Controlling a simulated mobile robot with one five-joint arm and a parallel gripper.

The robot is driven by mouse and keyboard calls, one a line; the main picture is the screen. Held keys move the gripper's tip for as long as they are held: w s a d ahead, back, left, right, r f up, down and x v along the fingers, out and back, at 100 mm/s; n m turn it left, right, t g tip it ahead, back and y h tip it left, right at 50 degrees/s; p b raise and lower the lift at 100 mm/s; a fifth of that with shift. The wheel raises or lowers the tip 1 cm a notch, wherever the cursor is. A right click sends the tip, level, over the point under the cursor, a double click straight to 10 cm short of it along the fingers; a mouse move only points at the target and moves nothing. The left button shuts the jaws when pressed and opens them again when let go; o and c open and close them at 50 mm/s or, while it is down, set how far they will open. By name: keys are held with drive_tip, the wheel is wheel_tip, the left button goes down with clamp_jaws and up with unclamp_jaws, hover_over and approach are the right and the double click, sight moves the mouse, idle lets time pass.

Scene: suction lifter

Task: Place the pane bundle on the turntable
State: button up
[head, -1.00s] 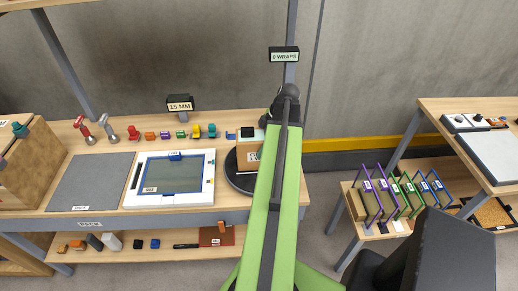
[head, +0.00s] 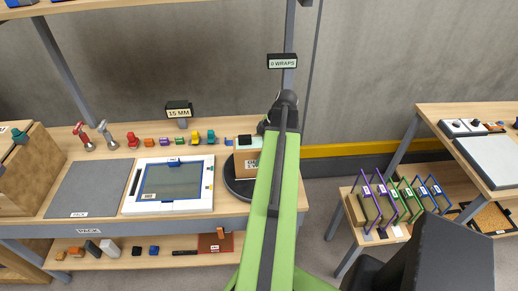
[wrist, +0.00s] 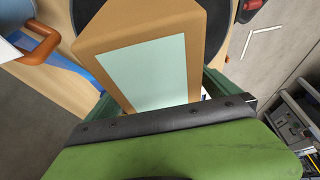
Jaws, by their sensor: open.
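The pane bundle (head: 244,157), a tan box-like block with a pale top, stands on the dark round turntable (head: 237,189) on the packing bench. My arm hides its right side in the head view. In the wrist view the bundle (wrist: 150,60) shows brown sides and a pale green face, with black turntable (wrist: 88,10) behind it. My gripper (wrist: 160,98) is open, its dark green fingers on either side of the bundle's near end. I cannot tell whether they touch it. My arm hides the gripper in the head view.
Left of the turntable lie a white framed tray (head: 170,185) and a grey pad (head: 90,188). Small coloured clamps (head: 180,140) line the bench back. A "0 WRAPS" sign (head: 289,63) stands behind. Coloured pane frames (head: 400,195) stand on a low shelf at right.

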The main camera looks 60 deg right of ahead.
drive_tip(key=p+v, duration=0.9)
drive_tip(key=v, duration=0.2)
drive_tip(key=shift+r, duration=0.1)
drive_tip(key=shift+s+d+r+p, duration=0.1)
drive_tip(key=shift+r+p, duration=0.05)
drive_tip(key=shift+p, duration=0.3)
drive_tip(key=shift+m+g, duration=0.5)
drive_tip(key=shift+g, duration=0.1)
drive_tip(key=w+a, duration=0.2)
drive_tip(key=w, duration=0.1)
drive_tip(key=w+a, duration=0.6)
drive_tip(key=shift+w+a+f, duration=0.1)
drive_tip(key=shift+w+f, duration=0.15)
drive_tip(key=shift+f, duration=0.15)
drive_tip(key=w+a+m+g, duration=0.1)
drive_tip(key=w+a, duration=0.4)
drive_tip(key=a, duration=0.4)
drive_tip(key=w+a+m+h, duration=0.1)
drive_tip(key=w+a, duration=0.4)
drive_tip(key=a, duration=0.3)
drive_tip(key=w+a+m+g, duration=0.1)
drive_tip(key=w+a, duration=0.3)
drive_tip(key=a, duration=0.5)
drive_tip(key=w+a+f+m+h, duration=0.1)
drive_tip(key=a+m, duration=0.2)
drive_tip(key=a, duration=1.5)
drive_tip(key=shift+w+a+h, duration=0.2)
drive_tip(key=shift+w+h, duration=0.1)
drive_tip(key=shift+w, duration=0.1)
